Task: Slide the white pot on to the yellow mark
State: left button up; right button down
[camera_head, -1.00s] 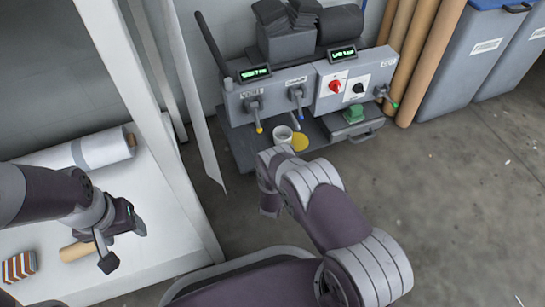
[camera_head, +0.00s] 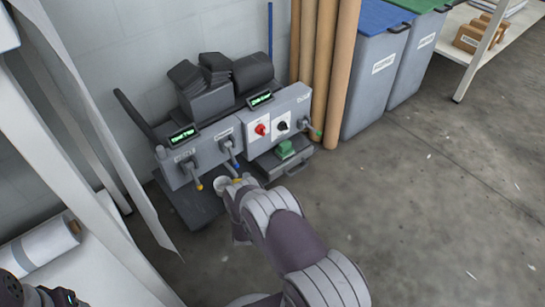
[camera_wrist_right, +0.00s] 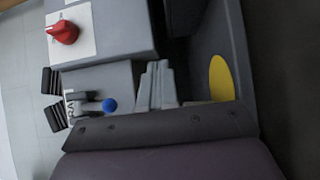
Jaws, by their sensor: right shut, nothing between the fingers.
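The press (camera_head: 262,120) has a yellow-tipped and a blue-tipped lever hanging close over the pot. A green block (camera_head: 285,149) sits right of it. A red knob (camera_wrist_right: 64,31) shows in the wrist view. Grey bins (camera_head: 375,85) stand right; the floor in front is clear.

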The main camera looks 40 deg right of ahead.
aim_at(273, 163)
jog(key=d, duration=0.4)
jog(key=w+d, duration=0.1)
jog(key=d, duration=0.3)
jog(key=w+d, duration=0.1)
jog(key=d, duration=0.4)
